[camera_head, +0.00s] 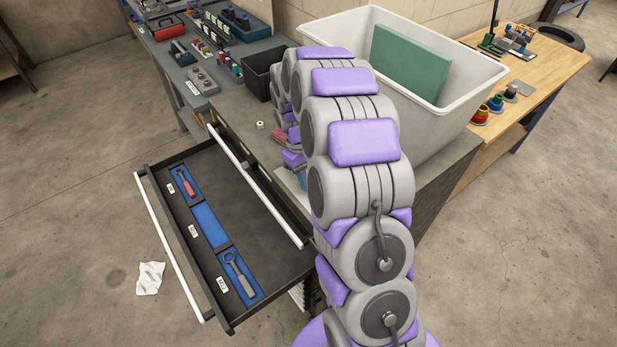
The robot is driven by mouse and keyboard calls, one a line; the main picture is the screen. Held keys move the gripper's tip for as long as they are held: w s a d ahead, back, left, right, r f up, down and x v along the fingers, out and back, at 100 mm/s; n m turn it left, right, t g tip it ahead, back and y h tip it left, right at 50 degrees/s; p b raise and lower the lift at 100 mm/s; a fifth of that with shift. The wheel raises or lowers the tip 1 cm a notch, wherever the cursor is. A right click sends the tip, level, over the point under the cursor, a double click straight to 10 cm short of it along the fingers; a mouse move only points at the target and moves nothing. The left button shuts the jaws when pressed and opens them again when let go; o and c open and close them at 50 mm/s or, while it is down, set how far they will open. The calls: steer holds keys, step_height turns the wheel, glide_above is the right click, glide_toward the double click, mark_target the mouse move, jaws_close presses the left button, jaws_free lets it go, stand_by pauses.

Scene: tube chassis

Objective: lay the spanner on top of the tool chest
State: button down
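The open drawer (272,240) of the tool chest (246,122) holds a row of blue slots on its left side. The near slot holds a dark ring-ended tool (236,268), which may be the spanner. The far slot holds a red-handled tool (187,186). The middle slot (210,225) is empty. The chest's grey top lies behind the drawer, partly covered by my arm. My arm rises through the middle and bends down over the chest, and its end is hidden behind its own links. I cannot see my gripper or whether it holds anything.
A large white bin (462,100) with a green panel (410,62) and a small black bin (262,76) stand behind. Benches with tools are at back left and right. A white cloth (150,278) lies on the floor.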

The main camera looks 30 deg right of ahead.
steer(key=shift+d+f, duration=0.1)
steer(key=shift+f, duration=0.1)
steer(key=shift+d+f, duration=0.25)
steer(key=shift+d, duration=0.2)
steer(key=c, duration=1.3)
jaws_free()
steer(key=shift+d, duration=0.1)
steer(key=shift+o, duration=1.4)
steer(key=shift+a, duration=0.5)
steer(key=shift+d, duration=0.3)
steer(key=shift+a, duration=0.1)
